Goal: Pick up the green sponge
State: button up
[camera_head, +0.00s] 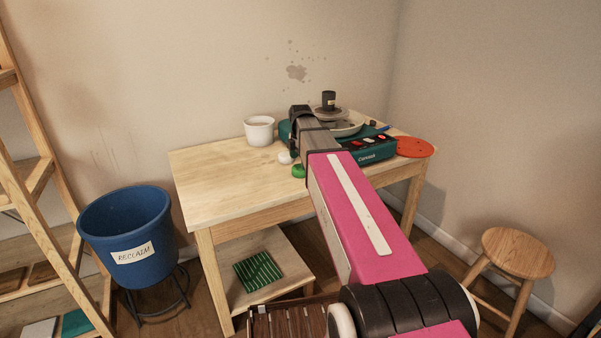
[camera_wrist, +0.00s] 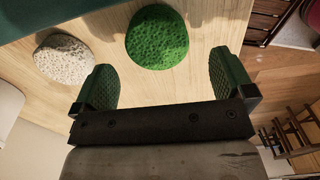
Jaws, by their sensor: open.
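The green sponge (camera_wrist: 157,37) is round and porous and lies on the wooden table near the top centre of the wrist view. In the head view it shows as a small green shape (camera_head: 299,171) beside my arm. My gripper (camera_wrist: 162,82) is open, with a green-padded finger on each side. The sponge appears ahead of the fingertips and roughly between them, with nothing held. In the head view my arm hides most of the gripper and part of the table around it.
A pale sponge (camera_wrist: 64,60) lies left of the green one. The teal pottery wheel (camera_head: 373,151) stands close behind, with a white bucket (camera_head: 259,130) to the left and an orange disc (camera_head: 414,147) to the right. The left part of the wooden table (camera_head: 215,180) is clear.

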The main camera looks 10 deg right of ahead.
aim_at(300, 167)
jog(key=shift+w+f, duration=0.15)
jog(key=shift+f, duration=2.1)
jog(key=c, duration=0.7)
jog(key=shift+c, duration=0.2)
jog(key=shift+r, duration=0.1)
jog(key=shift+r, duration=0.5)
jog(key=r, duration=0.2)
jog(key=s+r, duration=0.1)
jog(key=shift+s+a+r, duration=0.1)
jog(key=shift+a+r, duration=0.25)
jog(key=shift+a, duration=0.05)
jog(key=s+a+r, duration=0.6)
jog(key=s+a, duration=0.1)
jog(key=shift+s, duration=0.35)
